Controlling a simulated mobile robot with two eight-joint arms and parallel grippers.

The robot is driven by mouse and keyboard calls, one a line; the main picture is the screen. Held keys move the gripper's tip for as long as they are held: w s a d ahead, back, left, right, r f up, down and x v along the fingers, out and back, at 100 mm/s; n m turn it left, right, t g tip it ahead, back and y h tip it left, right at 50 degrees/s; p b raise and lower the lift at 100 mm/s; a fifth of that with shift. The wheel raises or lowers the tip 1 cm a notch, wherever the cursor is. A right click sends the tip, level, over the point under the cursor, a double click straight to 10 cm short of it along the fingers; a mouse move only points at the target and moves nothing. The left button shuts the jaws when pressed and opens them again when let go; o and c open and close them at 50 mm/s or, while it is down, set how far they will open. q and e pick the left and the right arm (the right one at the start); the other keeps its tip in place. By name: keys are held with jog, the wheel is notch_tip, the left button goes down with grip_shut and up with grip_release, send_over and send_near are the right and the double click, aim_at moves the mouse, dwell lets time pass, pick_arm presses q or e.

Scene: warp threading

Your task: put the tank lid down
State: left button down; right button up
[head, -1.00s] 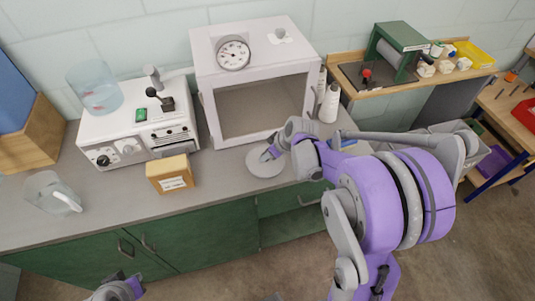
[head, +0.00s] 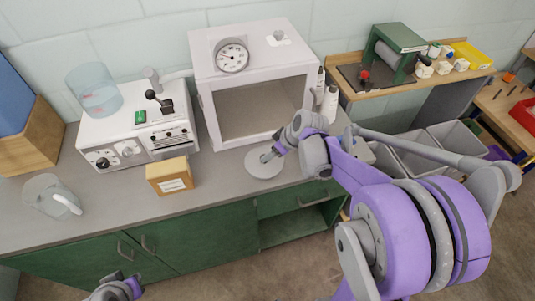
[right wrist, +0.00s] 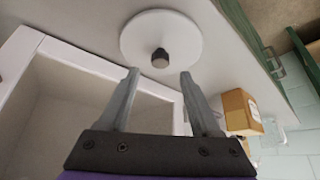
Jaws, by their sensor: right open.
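The tank lid (head: 257,168), a pale round disc, lies flat on the grey counter in front of the white cabinet. My right gripper (head: 268,156) is at the lid. In the right wrist view my right gripper (right wrist: 160,75) is open, its two fingers apart, with the knob just beyond the tips and nothing between them. A clear tank (head: 92,92) stands on the white machine. My left gripper (head: 124,282) is at the bottom edge, its jaws too small to tell.
The white cabinet (head: 260,70) with a dial stands behind the lid. A cardboard box (head: 169,177) and a clear jug (head: 52,196) are on the counter to the left. White cones (head: 330,103) stand right of the cabinet. The counter between box and lid is clear.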

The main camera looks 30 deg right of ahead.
jog(key=v, duration=0.7)
jog(key=s+a+f+m+h, duration=0.2)
jog(key=s+a+m, duration=0.2)
jog(key=s+a, duration=0.9)
jog(key=shift+s+p, duration=0.2)
jog(key=shift+p, duration=0.1)
jog(key=shift+d+f, duration=0.1)
